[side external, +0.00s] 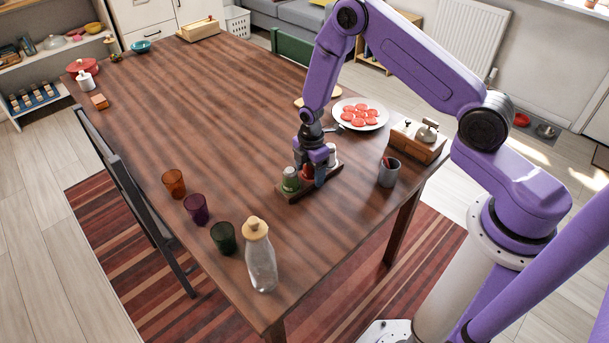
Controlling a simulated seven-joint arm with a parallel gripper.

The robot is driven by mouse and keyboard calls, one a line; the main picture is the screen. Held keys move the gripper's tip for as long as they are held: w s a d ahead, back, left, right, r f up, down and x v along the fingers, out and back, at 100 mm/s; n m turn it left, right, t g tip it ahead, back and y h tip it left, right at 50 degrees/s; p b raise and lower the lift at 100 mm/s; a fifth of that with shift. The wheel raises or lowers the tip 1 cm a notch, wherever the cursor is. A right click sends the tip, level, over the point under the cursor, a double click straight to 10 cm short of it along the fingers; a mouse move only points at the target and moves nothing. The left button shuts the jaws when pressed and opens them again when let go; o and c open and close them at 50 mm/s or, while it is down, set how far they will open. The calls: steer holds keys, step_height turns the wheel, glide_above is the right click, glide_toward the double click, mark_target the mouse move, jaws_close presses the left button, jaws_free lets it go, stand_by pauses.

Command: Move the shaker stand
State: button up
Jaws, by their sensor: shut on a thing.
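The shaker stand (293,199) is a small dark wooden tray on the table, near its right side.
A plate of red slices (360,114) lies behind the stand. A grey cup (389,173) and a wooden caddy (417,142) stand to the right. A glass bottle (261,262) and coloured tumblers (196,208) stand at the front left. The table's middle (215,115) is clear.

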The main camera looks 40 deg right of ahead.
steer(key=shift+w+d, duration=0.2)
steer(key=shift+d, duration=2.85)
steer(key=shift+w+d, duration=0.2)
steer(key=shift+d, duration=2.8)
steer(key=o, duration=1.5)
steer(key=shift+c, duration=0.2)
steer(key=shift+r, duration=0.1)
step_height(320, 180, up, 17)
steer(key=shift+r, duration=0.15)
